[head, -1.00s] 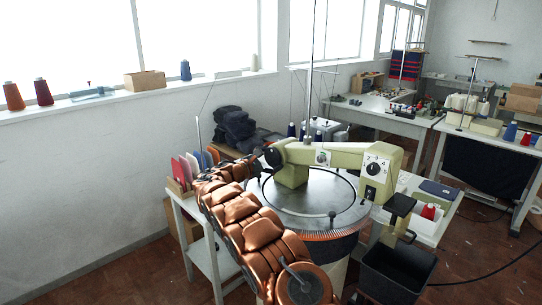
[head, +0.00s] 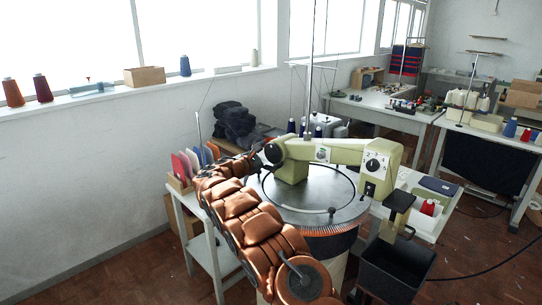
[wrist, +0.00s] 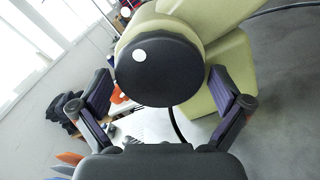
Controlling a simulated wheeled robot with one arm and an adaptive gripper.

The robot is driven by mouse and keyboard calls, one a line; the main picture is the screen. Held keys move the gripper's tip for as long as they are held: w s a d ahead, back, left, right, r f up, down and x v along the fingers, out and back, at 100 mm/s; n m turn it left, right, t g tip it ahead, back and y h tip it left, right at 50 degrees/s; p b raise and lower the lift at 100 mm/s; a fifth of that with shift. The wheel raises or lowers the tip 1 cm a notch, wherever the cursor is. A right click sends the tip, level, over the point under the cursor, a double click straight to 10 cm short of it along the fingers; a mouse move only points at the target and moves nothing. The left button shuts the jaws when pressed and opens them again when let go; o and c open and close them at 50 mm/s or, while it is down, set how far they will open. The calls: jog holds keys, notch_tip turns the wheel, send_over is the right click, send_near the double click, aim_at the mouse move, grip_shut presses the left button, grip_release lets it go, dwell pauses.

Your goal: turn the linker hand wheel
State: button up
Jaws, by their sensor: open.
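The linker hand wheel (wrist: 160,72) is a dark round disc with a white dot near its upper left, on a pale green housing in the wrist view. In the head view it shows as a small dark disc (head: 272,153) at the left end of the machine's pale green arm (head: 326,150). My gripper (wrist: 163,98) is open, with one finger on each side of the wheel's lower part. I see gaps between the fingers and the rim, so nothing is gripped. In the head view my gripper is mostly hidden at the end of my copper-coloured arm.
The linker's round grey plate (head: 310,207) lies below its arm. A small table with coloured cards (head: 187,165) stands at the left. A dark bin (head: 396,265) is at the lower right. Dark folded cloth (head: 235,124) lies behind the wheel.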

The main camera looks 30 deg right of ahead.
jog(key=v, duration=1.2)
dwell(0.4)
